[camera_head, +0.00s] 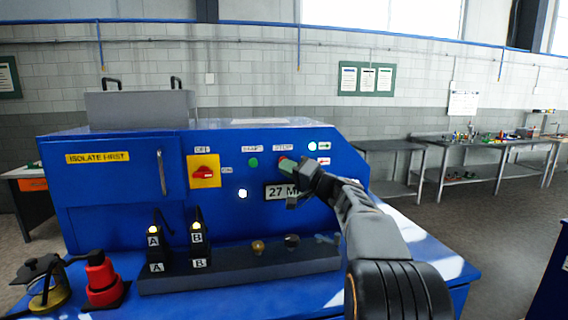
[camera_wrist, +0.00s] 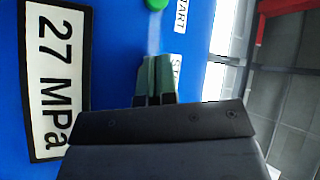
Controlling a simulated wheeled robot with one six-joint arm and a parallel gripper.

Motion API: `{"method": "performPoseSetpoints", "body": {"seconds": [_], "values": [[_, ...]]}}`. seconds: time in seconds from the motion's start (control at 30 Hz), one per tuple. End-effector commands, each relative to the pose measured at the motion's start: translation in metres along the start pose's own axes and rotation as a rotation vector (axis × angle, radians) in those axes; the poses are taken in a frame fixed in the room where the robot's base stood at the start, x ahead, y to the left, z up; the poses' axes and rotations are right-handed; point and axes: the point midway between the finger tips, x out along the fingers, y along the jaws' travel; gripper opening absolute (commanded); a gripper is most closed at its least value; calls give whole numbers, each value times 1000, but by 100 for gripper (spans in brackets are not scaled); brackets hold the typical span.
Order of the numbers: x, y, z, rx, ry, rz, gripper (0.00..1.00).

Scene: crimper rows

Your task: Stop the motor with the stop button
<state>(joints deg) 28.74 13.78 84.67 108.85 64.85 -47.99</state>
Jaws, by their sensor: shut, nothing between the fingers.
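The stop button (camera_head: 282,158) is on the front of the blue machine, under the STOP label (camera_head: 283,148); only a small reddish edge shows in the head view. My gripper (camera_head: 287,165) is in front of it, with its fingertips over most of it. In the wrist view my gripper (camera_wrist: 155,80) is shut and empty, its tips at the panel beside the partly covered STOP label (camera_wrist: 177,70). The button is hidden there, and I cannot tell whether the tips touch it. The green start button (camera_head: 253,162) is left of it and also shows in the wrist view (camera_wrist: 156,4).
A 27 MPa plate (camera_head: 280,191) is just below the buttons. A red rotary switch on a yellow plate (camera_head: 204,171) is to the left. Lit blocks marked A (camera_head: 153,241) and B (camera_head: 196,238) and a dark rail (camera_head: 225,272) stand in front.

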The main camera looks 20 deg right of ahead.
Motion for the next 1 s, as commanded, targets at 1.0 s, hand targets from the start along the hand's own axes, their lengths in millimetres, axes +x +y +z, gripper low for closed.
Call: {"method": "performPoseSetpoints", "body": {"seconds": [1.0], "values": [[8,6,-5,1,-1,0,0]]}}
